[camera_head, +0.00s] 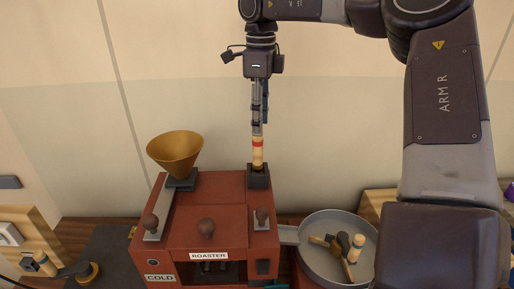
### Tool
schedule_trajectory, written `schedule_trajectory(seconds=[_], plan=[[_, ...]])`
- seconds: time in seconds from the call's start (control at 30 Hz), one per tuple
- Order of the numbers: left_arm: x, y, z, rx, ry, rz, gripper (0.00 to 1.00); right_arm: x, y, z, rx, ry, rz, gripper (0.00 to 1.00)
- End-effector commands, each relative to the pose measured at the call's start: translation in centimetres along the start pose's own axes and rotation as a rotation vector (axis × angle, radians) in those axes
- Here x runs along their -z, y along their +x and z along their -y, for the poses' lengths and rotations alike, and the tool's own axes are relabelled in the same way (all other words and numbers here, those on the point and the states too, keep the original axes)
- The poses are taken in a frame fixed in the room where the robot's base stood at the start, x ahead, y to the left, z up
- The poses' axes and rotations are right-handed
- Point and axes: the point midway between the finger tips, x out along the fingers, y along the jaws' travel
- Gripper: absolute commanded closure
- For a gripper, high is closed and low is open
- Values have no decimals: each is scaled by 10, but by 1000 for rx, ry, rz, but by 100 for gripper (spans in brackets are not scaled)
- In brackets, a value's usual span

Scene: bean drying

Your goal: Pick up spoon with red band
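The spoon with the red band (257,152) stands upright, its pale handle showing above a dark holder (259,177) at the back right of the red roaster. Its lower part is hidden in the holder. My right gripper (259,131) points straight down from above, with its fingertips at the top of the handle, just above the red band. I see the fingers nearly edge-on, so I cannot tell whether they are closed on the handle. My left gripper is not in view.
The red roaster (222,221) carries a brass funnel (174,150) and several knobbed levers. A plain wall stands behind.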

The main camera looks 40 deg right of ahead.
Motion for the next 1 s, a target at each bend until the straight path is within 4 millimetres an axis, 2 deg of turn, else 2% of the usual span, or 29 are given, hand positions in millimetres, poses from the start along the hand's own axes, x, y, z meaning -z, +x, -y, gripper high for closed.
schedule_trajectory(seconds=[0.23, 0.43, 0.6, 0.87, 1.0], plan=[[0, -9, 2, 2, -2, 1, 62, -1, 25, -1, -3, -1, -2, 60], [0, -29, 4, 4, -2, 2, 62, -6, 51, -2, -5, -1, -4, 60], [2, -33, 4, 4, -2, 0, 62, -6, 72, -2, -2, 1, -2, 60], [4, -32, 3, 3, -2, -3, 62, -6, 76, -2, -1, 1, -1, 60], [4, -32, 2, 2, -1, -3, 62, -6, 76, -2, -1, 1, -1, 76]])
